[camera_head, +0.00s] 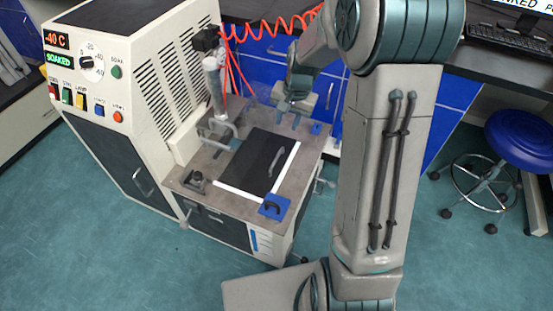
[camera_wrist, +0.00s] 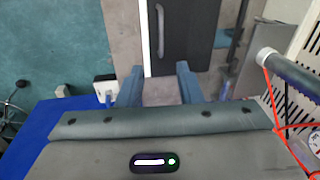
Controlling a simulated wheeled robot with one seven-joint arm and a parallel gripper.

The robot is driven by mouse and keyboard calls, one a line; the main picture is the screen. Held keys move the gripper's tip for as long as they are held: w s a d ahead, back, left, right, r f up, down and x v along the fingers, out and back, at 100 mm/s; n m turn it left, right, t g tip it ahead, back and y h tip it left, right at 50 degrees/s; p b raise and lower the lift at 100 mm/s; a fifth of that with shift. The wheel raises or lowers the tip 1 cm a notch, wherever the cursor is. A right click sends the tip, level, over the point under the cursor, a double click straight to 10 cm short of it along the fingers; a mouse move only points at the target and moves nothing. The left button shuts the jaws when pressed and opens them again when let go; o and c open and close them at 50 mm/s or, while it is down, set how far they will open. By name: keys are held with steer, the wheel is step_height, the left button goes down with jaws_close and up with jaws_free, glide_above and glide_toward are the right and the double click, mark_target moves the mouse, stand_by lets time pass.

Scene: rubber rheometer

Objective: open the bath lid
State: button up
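The bath lid (camera_head: 252,160) is a black panel with white strips along two edges, lying flat on the bath top. A grey bar handle (camera_head: 277,162) stands on it near the right edge. My gripper (camera_head: 288,118) is above the far side of the bath top, beyond the lid, apart from the handle. In the wrist view the two fingers of my gripper (camera_wrist: 158,82) are spread with nothing between them. There the lid (camera_wrist: 190,35) and its handle (camera_wrist: 160,30) show ahead of the fingertips.
The bath's metal top (camera_head: 205,160) carries a blue bracket (camera_head: 273,207) at its front corner and a black knob (camera_head: 195,180). A post (camera_head: 214,88) with a red coiled hose (camera_head: 270,25) rises behind. The control cabinet (camera_head: 120,90) stands left. A blue stool (camera_head: 520,138) is at right.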

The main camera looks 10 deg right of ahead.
steer(key=b, duration=0.1)
glide_toward(277, 157)
steer(key=shift+m, duration=0.4)
steer(key=f+b, duration=0.1)
steer(key=f, duration=0.1)
steer(key=f+b, duration=0.1)
steer(key=f, duration=0.2)
steer(key=w+a+f+b, duration=0.1)
steer(key=f+b, duration=0.1)
steer(key=shift+f, duration=0.4)
steer(key=shift+d, duration=0.1)
jaws_close()
